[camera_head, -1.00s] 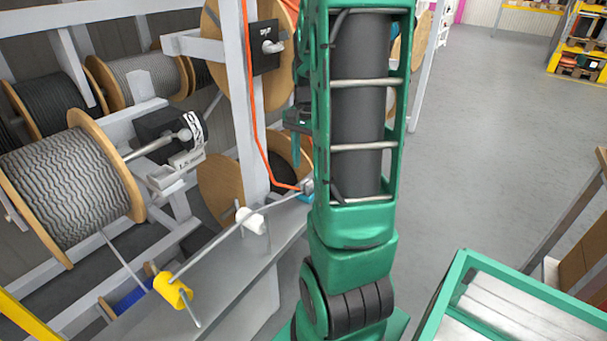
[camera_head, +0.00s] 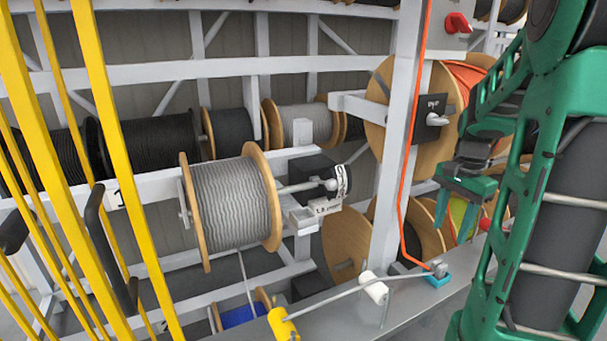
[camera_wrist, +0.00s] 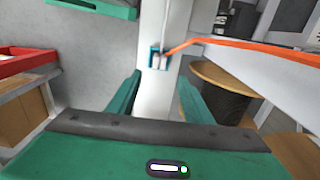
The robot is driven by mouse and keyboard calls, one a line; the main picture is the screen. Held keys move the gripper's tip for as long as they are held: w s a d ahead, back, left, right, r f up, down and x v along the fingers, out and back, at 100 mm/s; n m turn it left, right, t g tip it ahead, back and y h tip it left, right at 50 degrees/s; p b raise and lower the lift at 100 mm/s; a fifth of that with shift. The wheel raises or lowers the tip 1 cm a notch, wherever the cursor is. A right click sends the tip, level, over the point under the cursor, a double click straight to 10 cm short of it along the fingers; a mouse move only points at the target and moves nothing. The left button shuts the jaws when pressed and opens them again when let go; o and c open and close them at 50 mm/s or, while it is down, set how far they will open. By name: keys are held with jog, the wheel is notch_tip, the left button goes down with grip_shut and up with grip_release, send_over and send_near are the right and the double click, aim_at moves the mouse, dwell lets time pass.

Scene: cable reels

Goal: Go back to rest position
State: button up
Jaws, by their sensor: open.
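My gripper (camera_head: 456,218) hangs at the right of the head view, fingers pointing down, in front of the rack and its large reels. Its two green fingers are apart with nothing between them, and the wrist view shows the same open gap (camera_wrist: 158,90). An orange cable (camera_head: 403,200) runs down a white post to a small blue holder (camera_head: 437,278) on the grey ledge. The holder also shows in the wrist view (camera_wrist: 158,58), beyond the fingers and apart from them. My green arm covers the right side of the head view.
A reel of grey cable (camera_head: 235,205) stands on the rack at centre left. A metal rod with a white roller (camera_head: 375,288) and a yellow roller (camera_head: 282,323) lies above the ledge (camera_head: 410,305). Yellow bars (camera_head: 110,120) stand at the left. A red-rimmed box (camera_wrist: 28,66) shows in the wrist view.

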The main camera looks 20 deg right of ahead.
jog(key=s+a+n, duration=1)
jog(key=s+a, duration=0.3)
jog(key=a, duration=0.3)
jog(key=shift+s+a+f+n, duration=0.4)
jog(key=shift+f, duration=0.05)
